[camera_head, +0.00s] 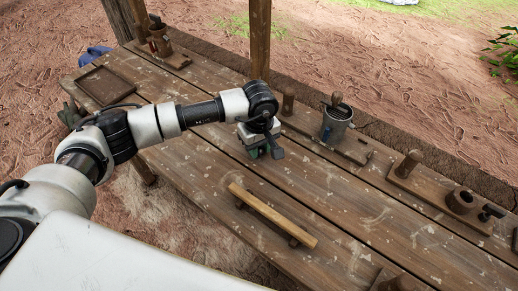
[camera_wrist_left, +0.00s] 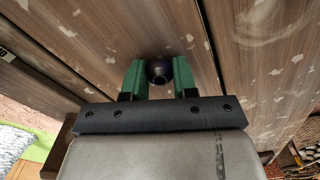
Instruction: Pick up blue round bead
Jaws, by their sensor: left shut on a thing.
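In the left wrist view, a dark round bead (camera_wrist_left: 158,72) with a hole sits between the two green fingers of my left gripper (camera_wrist_left: 159,77). The fingers are closed on its sides, above the wooden table top. Its blue colour is hard to make out in the shade. In the head view, my left gripper (camera_head: 264,152) points down close to the table, and the bead is hidden there. I cannot tell whether the bead still touches the table. My right gripper does not clearly show.
The long wooden table (camera_head: 200,170) has bare boards around my left gripper. A wooden bar (camera_head: 272,214) lies in front of it. A metal pot (camera_head: 337,122) with tools stands to the right. A shallow wooden tray (camera_head: 106,86) lies at the left, and wooden stands line the far edge.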

